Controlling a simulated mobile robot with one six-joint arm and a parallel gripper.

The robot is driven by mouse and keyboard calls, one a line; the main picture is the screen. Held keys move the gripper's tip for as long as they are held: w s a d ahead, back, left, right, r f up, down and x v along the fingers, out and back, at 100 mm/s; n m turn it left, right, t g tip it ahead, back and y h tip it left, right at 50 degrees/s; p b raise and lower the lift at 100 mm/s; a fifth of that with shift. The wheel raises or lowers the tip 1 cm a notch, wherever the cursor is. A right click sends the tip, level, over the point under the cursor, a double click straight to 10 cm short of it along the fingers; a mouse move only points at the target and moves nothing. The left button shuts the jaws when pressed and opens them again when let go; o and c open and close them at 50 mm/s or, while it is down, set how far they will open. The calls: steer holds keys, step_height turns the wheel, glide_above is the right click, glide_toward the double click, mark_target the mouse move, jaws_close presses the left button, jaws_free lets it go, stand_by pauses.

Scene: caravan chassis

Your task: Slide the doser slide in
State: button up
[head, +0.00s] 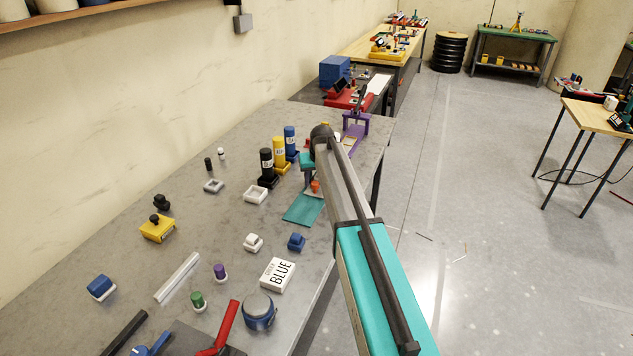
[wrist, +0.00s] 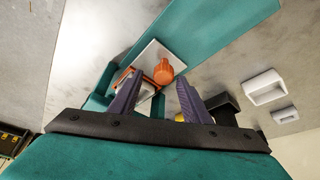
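The doser is a teal stand (head: 307,163) near the right edge of the grey table, partly hidden by my arm. An orange knob (wrist: 163,71), which looks like the handle of the doser slide, shows in the wrist view beside a white plate (wrist: 150,52). In the head view an orange part (head: 315,186) shows beside my arm. My gripper (wrist: 159,80) is open, its two purple fingers apart. The knob appears between and just beyond the fingertips; I cannot tell whether they touch it. The slide's body is mostly hidden by the left finger.
A teal mat (head: 304,208) lies in front. A purple frame (head: 355,128) stands behind. Small parts cover the near table.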

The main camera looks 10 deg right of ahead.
steer(key=shift+s+a, duration=0.1)
steer(key=shift+s, duration=0.05)
steer(key=shift+b+v, duration=0.4)
steer(key=shift+v, duration=0.4)
steer(key=b+v, duration=0.3)
steer(key=v, duration=0.9)
steer(key=shift+r, duration=0.1)
